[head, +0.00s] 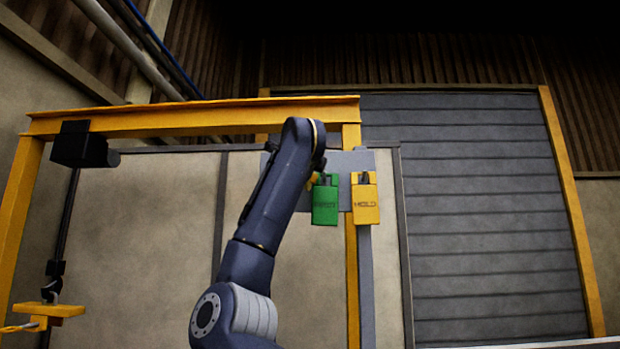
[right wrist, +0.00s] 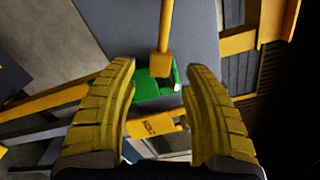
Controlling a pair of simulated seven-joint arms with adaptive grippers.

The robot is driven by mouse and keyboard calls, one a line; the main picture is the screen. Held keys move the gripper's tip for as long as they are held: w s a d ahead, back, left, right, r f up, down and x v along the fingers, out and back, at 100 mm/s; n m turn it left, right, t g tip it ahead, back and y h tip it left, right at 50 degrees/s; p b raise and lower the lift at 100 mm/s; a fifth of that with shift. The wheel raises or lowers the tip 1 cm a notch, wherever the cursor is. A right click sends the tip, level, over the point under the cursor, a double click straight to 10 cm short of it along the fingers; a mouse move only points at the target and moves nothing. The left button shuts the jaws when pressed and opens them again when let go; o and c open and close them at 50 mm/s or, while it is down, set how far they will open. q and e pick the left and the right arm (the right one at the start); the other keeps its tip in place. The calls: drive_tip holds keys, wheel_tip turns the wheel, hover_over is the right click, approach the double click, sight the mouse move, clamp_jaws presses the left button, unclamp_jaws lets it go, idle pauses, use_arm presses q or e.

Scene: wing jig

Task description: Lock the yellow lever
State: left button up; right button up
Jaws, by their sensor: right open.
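The yellow lever (right wrist: 164,40) shows in the right wrist view as a bar with a blocky end, in front of a grey panel (right wrist: 203,35). My right gripper (right wrist: 161,68) is open, with its two yellow fingers apart on either side of the lever's end. I cannot tell whether they touch it. A green tag (right wrist: 150,95) is behind the lever's end, and a yellow tag (right wrist: 150,127) shows between the fingers. In the head view my right arm hides most of the gripper and lever; a small yellow piece (head: 313,183) shows beside it. My left gripper is not in view.
The green tag (head: 325,205) and the yellow HOLD tag (head: 365,203) hang side by side on the grey panel (head: 345,161). A yellow beam frame (head: 190,117) carries a black block (head: 82,147). A yellow fixture (head: 50,310) is at lower left. A grey shutter (head: 480,210) stands behind.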

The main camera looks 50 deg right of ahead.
drive_tip(key=shift+x, duration=2.45)
drive_tip(key=shift+c, duration=0.4)
clamp_jaws()
